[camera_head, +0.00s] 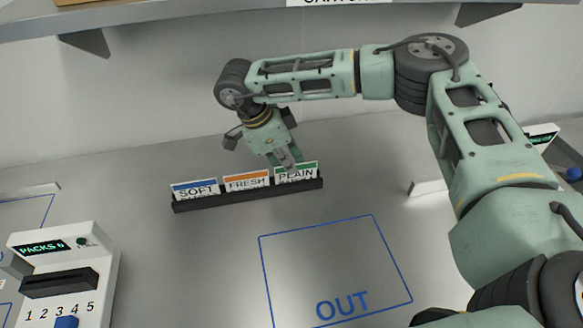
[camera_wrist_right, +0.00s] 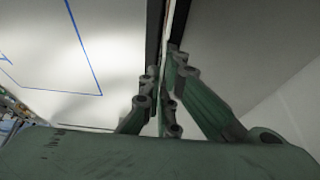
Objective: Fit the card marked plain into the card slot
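The card marked PLAIN (camera_head: 296,174), white with a green top band, stands at the right end of a black rack (camera_head: 248,195). My right gripper (camera_head: 286,160) is over this card from behind. In the right wrist view its fingers (camera_wrist_right: 161,65) are close together with a thin pale edge between them, and look shut on the card, which is still in the rack. A white device (camera_head: 65,262) at the lower left has a dark slot (camera_head: 60,283); I cannot tell whether it is the card slot. My left gripper is not in view.
The SOFT card (camera_head: 195,189) and the FRESH card (camera_head: 247,181) stand in the same rack. An empty blue-outlined OUT area (camera_head: 335,260) lies in front. Another display device (camera_head: 541,134) is partly hidden behind my right arm. A shelf (camera_head: 190,12) hangs above.

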